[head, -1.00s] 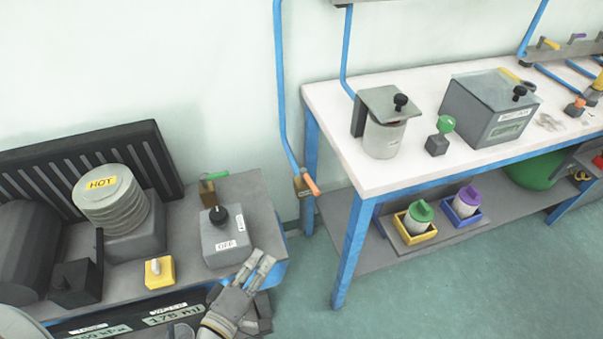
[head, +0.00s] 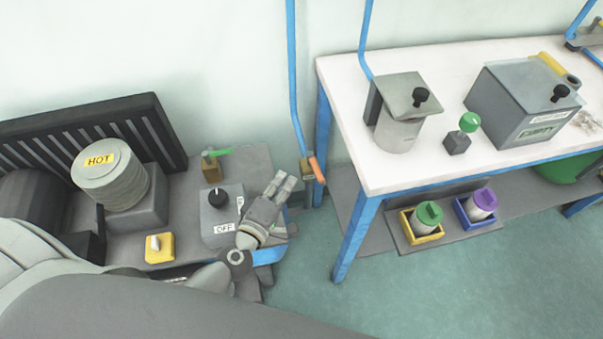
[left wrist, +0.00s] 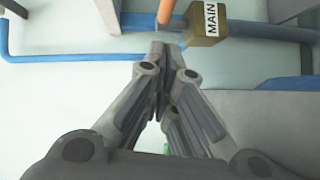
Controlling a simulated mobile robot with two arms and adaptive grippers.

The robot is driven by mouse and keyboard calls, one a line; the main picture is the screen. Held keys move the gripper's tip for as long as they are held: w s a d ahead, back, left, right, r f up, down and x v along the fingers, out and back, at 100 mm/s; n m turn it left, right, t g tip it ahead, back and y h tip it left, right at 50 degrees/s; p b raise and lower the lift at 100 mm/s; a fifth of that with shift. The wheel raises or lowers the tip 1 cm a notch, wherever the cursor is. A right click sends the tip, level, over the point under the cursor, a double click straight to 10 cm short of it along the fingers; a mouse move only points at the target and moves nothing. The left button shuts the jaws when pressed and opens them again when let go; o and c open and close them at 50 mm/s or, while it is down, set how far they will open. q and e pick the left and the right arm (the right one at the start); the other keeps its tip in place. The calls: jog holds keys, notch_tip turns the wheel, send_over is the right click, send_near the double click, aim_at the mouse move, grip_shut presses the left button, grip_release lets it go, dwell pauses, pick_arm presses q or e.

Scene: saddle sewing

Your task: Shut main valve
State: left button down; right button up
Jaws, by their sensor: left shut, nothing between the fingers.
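The main valve (head: 305,170) is a brass block with an orange lever (head: 318,170), on a blue pipe between the two benches. In the head view the lever slants downward, roughly along the pipe's run. My left gripper (head: 285,182) is shut and empty, just left of the valve, its fingers pointing up and right. In the left wrist view, the brass valve block (left wrist: 208,27) carries a "MAIN" label. The orange lever (left wrist: 166,11) there is just beyond the shut fingertips (left wrist: 160,48); I cannot tell if they touch. My right gripper is not in view.
The left bench holds a grey box marked OFF (head: 221,215), a green-handled valve (head: 212,165), a yellow switch (head: 159,249) and a heater marked HOT (head: 110,176). The white bench (head: 340,80) stands close right of the valve. Open floor (head: 430,280) lies in front.

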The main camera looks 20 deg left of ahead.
aim_at(310, 163)
pick_arm(q)
jog(key=w+d, duration=0.1)
jog(key=w+d+f, duration=0.1)
jog(key=w+d, duration=0.1)
jog(key=shift+w+d, duration=0.15)
jog(key=shift+w, duration=0.15)
jog(key=shift+r, duration=0.1)
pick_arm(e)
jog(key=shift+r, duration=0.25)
